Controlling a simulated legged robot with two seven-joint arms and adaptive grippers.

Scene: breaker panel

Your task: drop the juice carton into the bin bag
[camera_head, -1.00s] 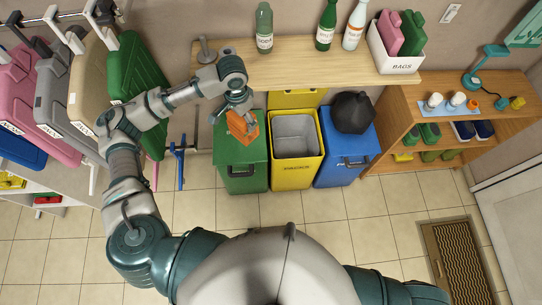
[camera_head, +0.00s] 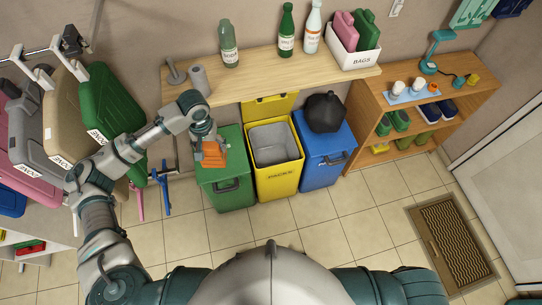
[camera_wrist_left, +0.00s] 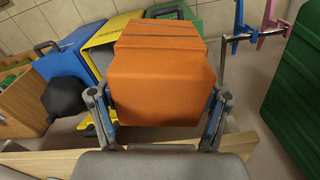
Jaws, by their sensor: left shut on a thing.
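The orange juice carton (camera_head: 211,154) is held in my left gripper (camera_head: 208,142), above the left part of the green bin. In the left wrist view the carton (camera_wrist_left: 160,60) fills the middle, and the two fingers of my left gripper (camera_wrist_left: 160,97) press on its opposite sides. The yellow bin (camera_head: 278,181) stands open with its lid up; a grey liner (camera_head: 272,145) shows inside it and looks empty. The carton is to the left of this opening and apart from it. My right gripper is not in view.
The green bin (camera_head: 228,188) is closed. A black tied bag (camera_head: 325,112) sits on the blue bin (camera_head: 322,168). A wooden shelf (camera_head: 262,78) with bottles runs behind the bins. Large coloured containers, including a green one (camera_head: 112,105), hang at left. The tiled floor in front is clear.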

